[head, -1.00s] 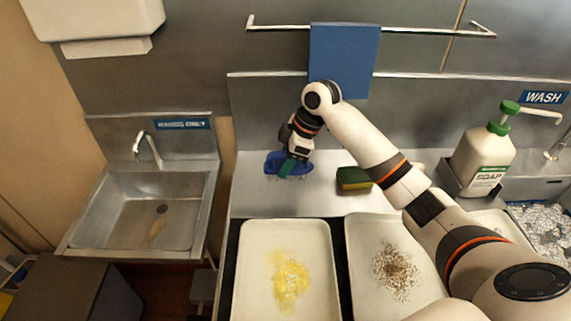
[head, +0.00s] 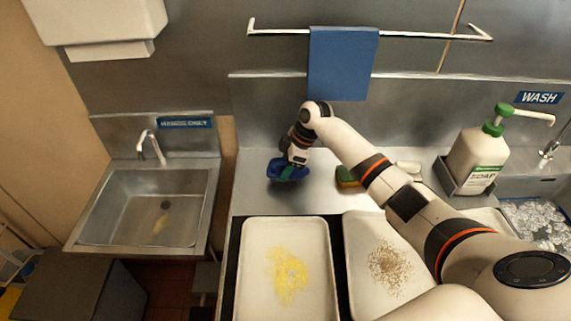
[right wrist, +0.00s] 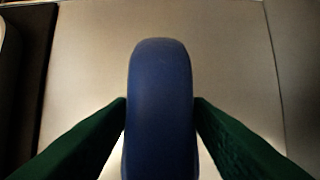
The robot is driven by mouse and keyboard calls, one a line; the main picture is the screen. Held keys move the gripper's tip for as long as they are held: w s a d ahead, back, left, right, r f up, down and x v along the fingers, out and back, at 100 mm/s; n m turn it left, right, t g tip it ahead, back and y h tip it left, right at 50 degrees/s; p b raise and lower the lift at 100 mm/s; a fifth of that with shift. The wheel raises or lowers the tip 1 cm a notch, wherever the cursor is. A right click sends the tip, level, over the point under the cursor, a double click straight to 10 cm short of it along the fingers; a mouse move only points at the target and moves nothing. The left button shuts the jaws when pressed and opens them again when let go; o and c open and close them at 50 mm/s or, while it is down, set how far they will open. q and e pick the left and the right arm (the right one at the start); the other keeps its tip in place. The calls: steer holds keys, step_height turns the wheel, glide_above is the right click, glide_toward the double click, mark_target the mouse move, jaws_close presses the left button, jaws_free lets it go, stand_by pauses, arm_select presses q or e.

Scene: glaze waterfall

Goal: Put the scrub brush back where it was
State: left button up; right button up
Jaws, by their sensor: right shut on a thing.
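The blue scrub brush (head: 276,170) is at the left part of the steel counter in the head view. My right gripper (head: 287,172) is shut on it from above. In the right wrist view, the brush's rounded blue handle (right wrist: 160,105) stands between the two green fingers, which press its sides. The bristles are hard to make out now, and I cannot tell whether the brush touches the counter. My left gripper is not in view.
A green and yellow sponge (head: 347,177) lies right of the brush, partly behind my arm. Two trays with yellow (head: 246,300) and brown residue (head: 390,265) stand in front. A soap bottle (head: 478,155) stands right. Counter (head: 250,198) left of the brush is clear.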

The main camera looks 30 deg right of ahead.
steer(key=o, duration=0.9)
steer(key=shift+f, duration=0.1)
steer(key=shift+d+r, duration=0.15)
steer(key=shift+r, duration=0.3)
steer(key=b+v, duration=0.1)
steer(key=v, duration=0.5)
steer(key=shift+s+d+r+b, duration=0.1)
steer(key=shift+s+r+b, duration=0.05)
steer(key=shift+r+b, duration=0.25)
